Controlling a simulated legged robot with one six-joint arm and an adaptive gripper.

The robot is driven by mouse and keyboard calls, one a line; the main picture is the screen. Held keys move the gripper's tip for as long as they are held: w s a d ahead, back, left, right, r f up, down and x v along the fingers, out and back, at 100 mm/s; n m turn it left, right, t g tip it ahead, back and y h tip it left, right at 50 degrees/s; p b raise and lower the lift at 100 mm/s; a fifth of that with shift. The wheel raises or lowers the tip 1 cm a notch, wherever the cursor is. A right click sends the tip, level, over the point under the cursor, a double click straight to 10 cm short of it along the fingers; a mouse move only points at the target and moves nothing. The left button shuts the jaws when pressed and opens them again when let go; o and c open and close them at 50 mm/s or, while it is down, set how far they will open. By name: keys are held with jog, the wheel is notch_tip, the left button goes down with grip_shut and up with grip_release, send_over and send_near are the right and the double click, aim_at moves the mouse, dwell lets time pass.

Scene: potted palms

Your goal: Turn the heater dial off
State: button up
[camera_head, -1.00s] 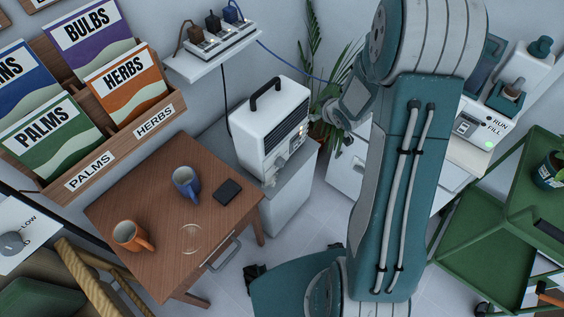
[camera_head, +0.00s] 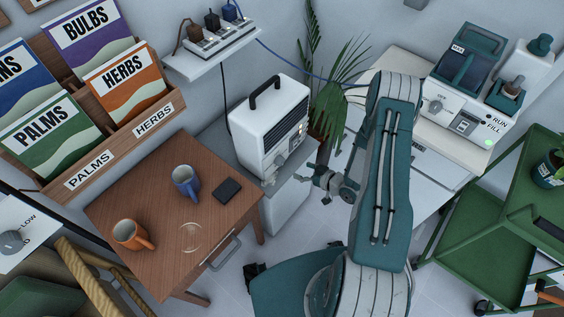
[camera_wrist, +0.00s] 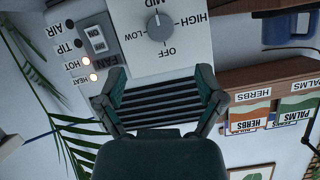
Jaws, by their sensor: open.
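The heater (camera_head: 262,135) is a white box with a black handle, standing on a grey cabinet. In the wrist view its white face (camera_wrist: 188,55) carries a round grey dial (camera_wrist: 160,27) with MID, HIGH, LOW and OFF around it. I cannot tell surely which mark the dial points to. The lamps by HOT and HEAT glow. My gripper (camera_wrist: 160,78) is open and empty, its fingers apart in front of the dark grille, with the dial beyond the fingertips. In the head view my gripper (camera_head: 310,179) is just right of the heater, apart from the dial.
A wooden table (camera_head: 150,255) with a blue mug (camera_head: 186,181), an orange mug (camera_head: 130,236) and a dark flat object (camera_head: 227,189) stands left of the heater. A palm (camera_head: 335,90) is behind my arm. A green cart (camera_head: 480,210) is at right. A blue cable runs above the heater.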

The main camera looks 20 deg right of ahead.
aim_at(283, 163)
jog(key=x, duration=1)
jog(key=c, duration=1.1)
